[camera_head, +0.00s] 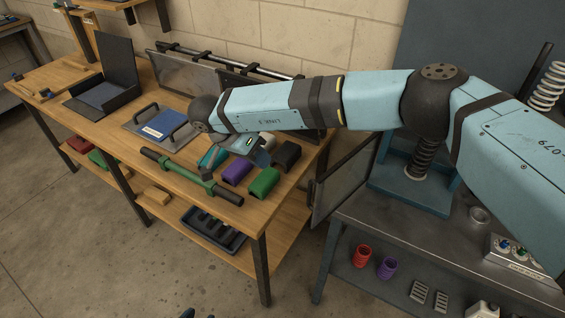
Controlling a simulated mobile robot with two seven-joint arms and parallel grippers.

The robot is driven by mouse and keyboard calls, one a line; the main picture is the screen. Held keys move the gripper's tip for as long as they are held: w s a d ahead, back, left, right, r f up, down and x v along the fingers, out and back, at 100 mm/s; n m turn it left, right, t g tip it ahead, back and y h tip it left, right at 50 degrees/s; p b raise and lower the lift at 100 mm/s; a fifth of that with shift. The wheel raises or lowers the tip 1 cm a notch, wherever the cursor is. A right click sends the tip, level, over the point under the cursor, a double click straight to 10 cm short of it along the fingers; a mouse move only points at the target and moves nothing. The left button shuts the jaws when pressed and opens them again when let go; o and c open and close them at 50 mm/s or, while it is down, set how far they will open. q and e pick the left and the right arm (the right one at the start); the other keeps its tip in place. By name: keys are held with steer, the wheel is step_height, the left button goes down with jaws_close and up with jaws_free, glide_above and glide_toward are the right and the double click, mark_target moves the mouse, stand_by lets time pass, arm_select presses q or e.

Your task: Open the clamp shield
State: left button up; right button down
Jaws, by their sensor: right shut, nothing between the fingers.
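My right arm reaches in from the right across the metal bench to above the wooden table. My right gripper (261,157) is shut and empty, low over the coloured blocks. A clear panel in a dark frame (341,187), which looks like the clamp shield, stands upright at the left end of the metal bench, beside the blue clamp stand (412,190) with its dark spring. My right gripper is to the left of this panel and apart from it. My arm hides the top of the clamp stand.
The wooden table holds a green bar with black grips (190,175), a blue plate with handles (163,127), an open black case (102,90) and several coloured blocks (264,182). Another framed clear panel (188,74) stands at its back. A control box (518,256) sits on the metal bench.

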arm_select(q)
step_height(320, 180, up, 4)
steer(key=p, duration=0.4)
steer(key=shift+r, duration=0.25)
arm_select(e)
steer(key=s+d+f, duration=0.2)
steer(key=d+f, duration=0.5)
steer(key=d, duration=0.2)
steer(key=shift+f, duration=0.3)
arm_select(q)
steer(key=shift+s+f, duration=0.1)
steer(key=shift+f, duration=0.1)
arm_select(e)
steer(key=shift+s+a, duration=0.1)
